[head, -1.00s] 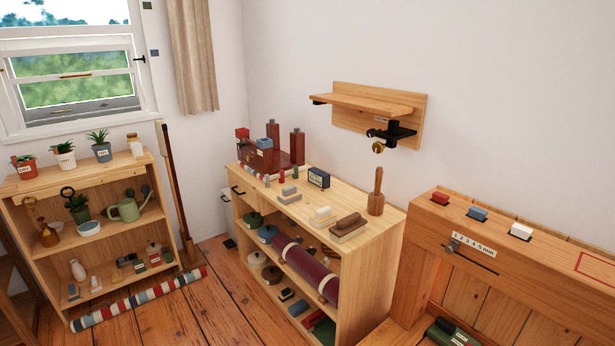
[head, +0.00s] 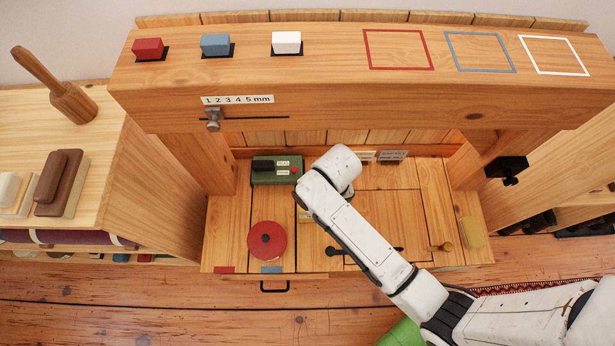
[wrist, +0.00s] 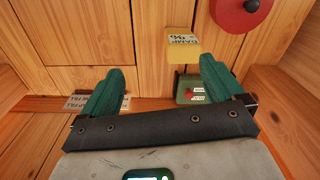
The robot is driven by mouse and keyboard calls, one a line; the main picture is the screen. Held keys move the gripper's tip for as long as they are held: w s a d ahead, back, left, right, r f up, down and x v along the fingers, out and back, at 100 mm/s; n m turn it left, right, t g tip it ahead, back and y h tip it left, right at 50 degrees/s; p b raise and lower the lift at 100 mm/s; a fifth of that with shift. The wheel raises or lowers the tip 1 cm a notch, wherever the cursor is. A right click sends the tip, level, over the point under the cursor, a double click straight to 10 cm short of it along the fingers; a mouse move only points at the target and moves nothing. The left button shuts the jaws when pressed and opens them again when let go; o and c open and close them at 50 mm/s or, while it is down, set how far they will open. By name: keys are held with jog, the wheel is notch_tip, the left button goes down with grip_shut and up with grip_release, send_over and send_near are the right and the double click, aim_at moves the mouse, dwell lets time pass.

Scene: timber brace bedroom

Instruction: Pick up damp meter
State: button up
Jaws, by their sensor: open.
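The damp meter (wrist: 182,45) is a small yellow block with a "DAMP %" label. In the wrist view it lies on the plank surface, ahead of my fingertips and nearer the right finger. In the head view only a small part of it (head: 305,216) shows beside my white arm, which hides the rest. My gripper (wrist: 160,78) has green fingers spread wide, with nothing between them but bare wood behind. The meter appears apart from both fingers. In the head view my gripper is hidden behind my arm.
A green box (head: 277,170) with a red button stands at the back, close to my right finger in the wrist view. A red disc (head: 267,240) lies left of the meter. A thick timber beam (head: 350,98) with coloured blocks crosses above the low planks.

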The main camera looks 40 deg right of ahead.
jog(key=shift+o, duration=0.3)
jog(key=w+f+m, duration=0.1)
jog(key=w+f, duration=0.1)
jog(key=w+a+f+m+b, duration=0.1)
jog(key=w+f, duration=0.1)
jog(key=f, duration=0.1)
jog(key=shift+w+a+f, duration=0.1)
jog(key=shift+w+f, duration=0.15)
jog(key=shift+w, duration=0.15)
jog(key=f, duration=0.2)
jog(key=f+b, duration=0.1)
jog(key=f, duration=0.1)
jog(key=shift+w+a+f+b, duration=0.15)
jog(key=shift+w+f+b, duration=0.05)
jog(key=shift+f+b, duration=0.1)
jog(key=shift+a+f+b, duration=0.25)
jog(key=shift+f+b, duration=0.25)
jog(key=shift+f, duration=1.1)
jog(key=shift+a+f+b, duration=0.2)
jog(key=shift+f+b, duration=0.25)
jog(key=shift+f, duration=1.15)
jog(key=shift+c, duration=0.2)
jog(key=c, duration=1)
jog(key=shift+r, duration=0.1)
